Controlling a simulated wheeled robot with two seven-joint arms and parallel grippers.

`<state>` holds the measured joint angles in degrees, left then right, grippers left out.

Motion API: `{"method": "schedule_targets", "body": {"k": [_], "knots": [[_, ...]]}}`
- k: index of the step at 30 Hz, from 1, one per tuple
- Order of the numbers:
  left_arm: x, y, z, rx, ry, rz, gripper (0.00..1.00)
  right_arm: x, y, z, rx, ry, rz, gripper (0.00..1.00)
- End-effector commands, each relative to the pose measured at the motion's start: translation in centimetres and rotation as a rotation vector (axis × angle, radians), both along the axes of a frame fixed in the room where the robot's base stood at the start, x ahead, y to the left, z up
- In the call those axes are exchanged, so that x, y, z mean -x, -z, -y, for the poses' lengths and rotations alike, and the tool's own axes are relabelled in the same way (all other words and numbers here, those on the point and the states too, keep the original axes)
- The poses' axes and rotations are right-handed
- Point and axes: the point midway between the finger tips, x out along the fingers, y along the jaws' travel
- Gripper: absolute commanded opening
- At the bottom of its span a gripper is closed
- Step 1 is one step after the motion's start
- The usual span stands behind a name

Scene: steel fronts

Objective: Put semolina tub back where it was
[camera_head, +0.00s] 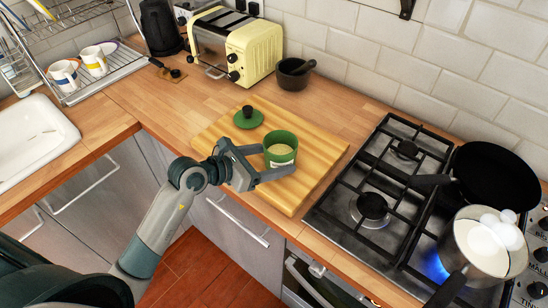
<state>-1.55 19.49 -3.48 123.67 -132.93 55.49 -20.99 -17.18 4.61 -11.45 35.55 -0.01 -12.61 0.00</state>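The green semolina tub (281,149) is upright and uncovered, with pale contents showing inside. It is at the wooden board (312,182); I cannot tell whether its base touches the board. My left gripper (270,160) reaches in from the left with its fingers spread, one on the far left side of the tub and one along its near side. Whether they press on the tub is unclear. A green lid with a dark knob (248,120) lies on the board behind the tub. My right gripper is not in view.
A yellow toaster (254,50), dark mortar (292,75) and black kettle (159,27) stand at the back. The gas hob (373,206) at right holds a black pan (487,172) and a pot (480,247) over a blue flame. The counter left of the board is clear.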

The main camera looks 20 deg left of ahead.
Motion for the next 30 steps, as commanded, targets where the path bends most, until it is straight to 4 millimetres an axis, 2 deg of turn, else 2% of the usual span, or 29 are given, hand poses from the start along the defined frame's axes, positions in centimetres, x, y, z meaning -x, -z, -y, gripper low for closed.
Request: {"method": "schedule_targets", "body": {"k": [3, 4, 6, 19, 25, 30], "knots": [[0.0, 0.3, 0.0, 0.001, 0.000, 0.001, 0.36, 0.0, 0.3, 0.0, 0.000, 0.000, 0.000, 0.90], [0.0, 0.3, 0.0, 0.000, 0.000, 0.000, 0.71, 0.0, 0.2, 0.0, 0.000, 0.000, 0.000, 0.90], [0.0, 0.2, 0.0, 0.000, 0.000, 0.000, 0.85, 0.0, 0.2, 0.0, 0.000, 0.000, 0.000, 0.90], [0.1, -0.1, 0.0, -0.001, 0.000, 0.001, 0.85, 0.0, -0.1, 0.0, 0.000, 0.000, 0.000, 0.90], [1.5, -0.6, -1.2, -0.002, -0.001, 0.000, 0.85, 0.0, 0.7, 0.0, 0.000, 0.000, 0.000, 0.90], [3.5, -1.5, -2.8, -0.003, 0.000, 0.001, 0.85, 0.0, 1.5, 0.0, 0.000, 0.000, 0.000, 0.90]]}}
